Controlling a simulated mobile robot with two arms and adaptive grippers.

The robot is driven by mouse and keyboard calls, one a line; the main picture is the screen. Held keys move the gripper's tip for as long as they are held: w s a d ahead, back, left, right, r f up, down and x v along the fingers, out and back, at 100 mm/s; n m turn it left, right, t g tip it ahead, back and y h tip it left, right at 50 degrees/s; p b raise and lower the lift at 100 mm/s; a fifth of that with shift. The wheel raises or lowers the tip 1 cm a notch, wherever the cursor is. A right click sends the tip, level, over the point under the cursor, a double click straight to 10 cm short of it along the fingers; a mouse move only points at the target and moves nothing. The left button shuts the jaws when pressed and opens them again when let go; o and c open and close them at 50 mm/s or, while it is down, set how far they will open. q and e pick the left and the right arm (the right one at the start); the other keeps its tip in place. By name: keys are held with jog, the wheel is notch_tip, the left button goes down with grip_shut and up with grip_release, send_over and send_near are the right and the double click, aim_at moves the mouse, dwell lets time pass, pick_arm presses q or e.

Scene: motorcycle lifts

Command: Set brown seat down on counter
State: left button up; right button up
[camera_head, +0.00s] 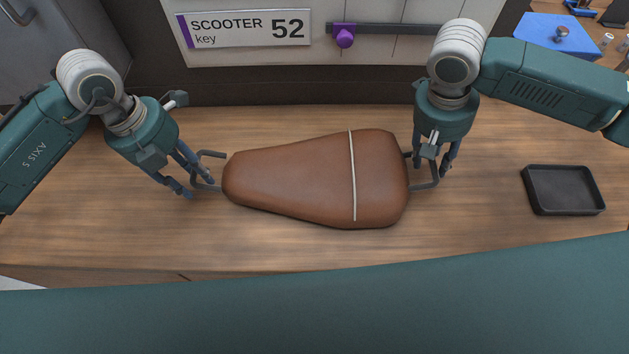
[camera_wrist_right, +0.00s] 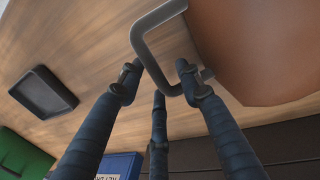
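The brown seat (camera_head: 300,180), with a pale strap across its wide right part, lies level over the wooden counter (camera_head: 95,240) and looks to rest on it. It has a dark handle (camera_head: 208,187) at its narrow left end and another handle (camera_head: 424,187) at its right end. My left gripper (camera_head: 196,182) is at the left handle, its fingers spread. My right gripper (camera_head: 434,172) is at the right handle. In the right wrist view its fingers (camera_wrist_right: 160,80) stand apart around the handle bar (camera_wrist_right: 146,57), beside the seat (camera_wrist_right: 265,50). Exact finger contact is hard to tell.
A black tray (camera_head: 564,190) sits on the counter to the right. A blue box (camera_head: 540,32) stands at the back right. A "SCOOTER 52 key" sign (camera_head: 248,29) and a purple knob (camera_head: 345,37) are behind the counter. The counter's front left is clear.

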jog(key=shift+d, duration=0.1)
jog(key=shift+r, duration=0.1)
pick_arm(q)
notch_tip(320, 180, up, 12)
jog(key=a, duration=0.2)
jog(key=shift+f, duration=0.25)
pick_arm(e)
notch_tip(320, 180, up, 12)
jog(key=a, duration=0.2)
jog(key=shift+a+f, duration=0.2)
pick_arm(q)
jog(key=shift+w+a, duration=0.1)
pick_arm(e)
jog(key=shift+w, duration=0.1)
